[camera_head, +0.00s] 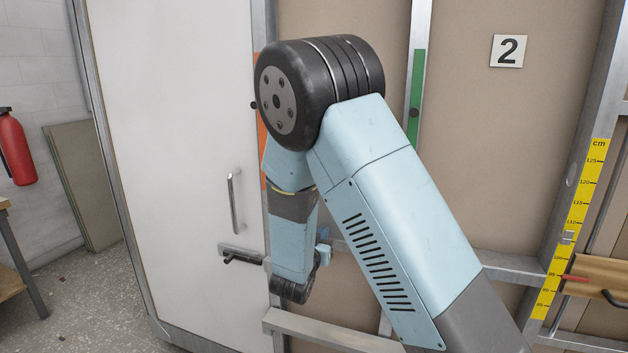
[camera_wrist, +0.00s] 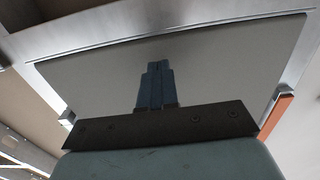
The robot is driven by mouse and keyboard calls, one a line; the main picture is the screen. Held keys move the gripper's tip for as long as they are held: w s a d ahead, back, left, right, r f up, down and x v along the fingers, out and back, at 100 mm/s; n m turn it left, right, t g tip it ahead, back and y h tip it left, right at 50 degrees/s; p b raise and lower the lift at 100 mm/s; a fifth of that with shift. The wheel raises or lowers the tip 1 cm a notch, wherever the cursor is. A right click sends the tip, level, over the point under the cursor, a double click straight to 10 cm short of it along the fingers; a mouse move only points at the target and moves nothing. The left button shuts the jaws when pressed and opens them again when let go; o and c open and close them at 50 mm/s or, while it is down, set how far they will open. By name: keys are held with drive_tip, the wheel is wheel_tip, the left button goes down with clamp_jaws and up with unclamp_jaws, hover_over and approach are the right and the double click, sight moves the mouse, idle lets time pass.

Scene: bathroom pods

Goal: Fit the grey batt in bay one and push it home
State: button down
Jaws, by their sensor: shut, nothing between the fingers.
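A flat grey panel, which looks like the grey batt (camera_wrist: 215,70), fills much of the wrist view, lying within or against a metal frame. An orange strip (camera_wrist: 275,118) runs along the frame beside it. My gripper (camera_wrist: 157,66) is shut and empty, its blue fingers in front of the panel's middle. I cannot tell whether the tips touch it or how deep the panel sits. In the head view my arm covers most of the bay between the orange-marked stud (camera_head: 258,70) and the green-marked stud (camera_head: 416,95), and the batt cannot be made out there.
A white door (camera_head: 170,130) with a handle (camera_head: 234,200) and a latch (camera_head: 240,256) stands left of the bay. Bay two carries a number plate (camera_head: 508,51). A yellow centimetre scale (camera_head: 570,230) runs up the right stud. A metal rail (camera_head: 325,331) crosses low.

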drive_tip(key=shift+x, duration=1.95)
drive_tip(key=shift+s, duration=0.2)
drive_tip(key=v, duration=0.5)
drive_tip(key=shift+s+a, duration=0.15)
drive_tip(key=shift+s, duration=0.2)
